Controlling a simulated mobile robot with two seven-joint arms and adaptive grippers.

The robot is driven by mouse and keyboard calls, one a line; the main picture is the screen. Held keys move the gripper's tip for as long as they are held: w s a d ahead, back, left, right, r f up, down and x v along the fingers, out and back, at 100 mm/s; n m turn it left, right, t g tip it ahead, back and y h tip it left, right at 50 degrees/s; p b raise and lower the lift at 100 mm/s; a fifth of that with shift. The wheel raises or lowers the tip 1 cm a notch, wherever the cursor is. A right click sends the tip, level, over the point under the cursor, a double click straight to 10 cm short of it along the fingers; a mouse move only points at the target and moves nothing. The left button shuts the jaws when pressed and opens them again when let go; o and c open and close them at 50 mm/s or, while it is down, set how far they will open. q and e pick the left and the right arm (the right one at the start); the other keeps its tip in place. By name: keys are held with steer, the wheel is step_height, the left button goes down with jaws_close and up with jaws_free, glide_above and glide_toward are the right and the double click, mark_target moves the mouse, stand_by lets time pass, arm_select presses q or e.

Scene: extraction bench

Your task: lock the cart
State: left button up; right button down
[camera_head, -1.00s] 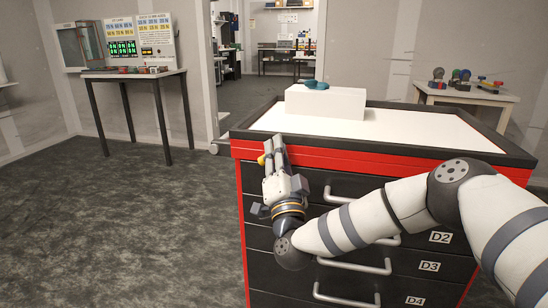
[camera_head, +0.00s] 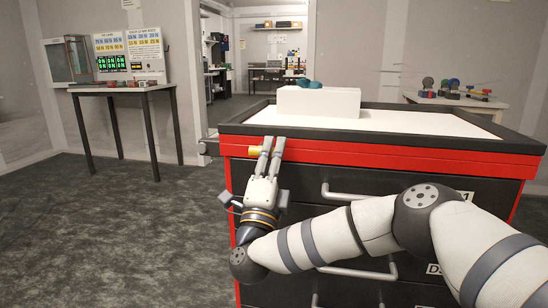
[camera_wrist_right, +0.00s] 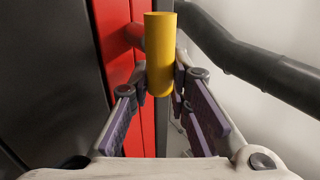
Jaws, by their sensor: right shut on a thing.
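The cart is a black drawer cabinet with a red band (camera_head: 400,157) below its dark top rim. A short yellow cylinder (camera_head: 255,149), which looks like its lock knob, is at the left end of that band. In the right wrist view the yellow cylinder (camera_wrist_right: 160,55) stands between the two fingers, with a red stem running behind it to the red panel. My right gripper (camera_head: 272,149) reaches up to it from below and is shut on it. Whether the lock is engaged cannot be told. My left gripper is not in view.
A white block (camera_head: 318,102) with a teal item (camera_head: 311,84) on it stands on the cart's white top. Drawer handles (camera_head: 345,192) stick out beside my right arm. A table (camera_head: 130,88) stands at the left wall; the floor between is clear.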

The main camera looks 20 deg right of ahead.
stand_by(0.5)
steer(key=c, duration=1.8)
jaws_free()
steer(key=v, duration=1.2)
steer(key=shift+a, duration=0.1)
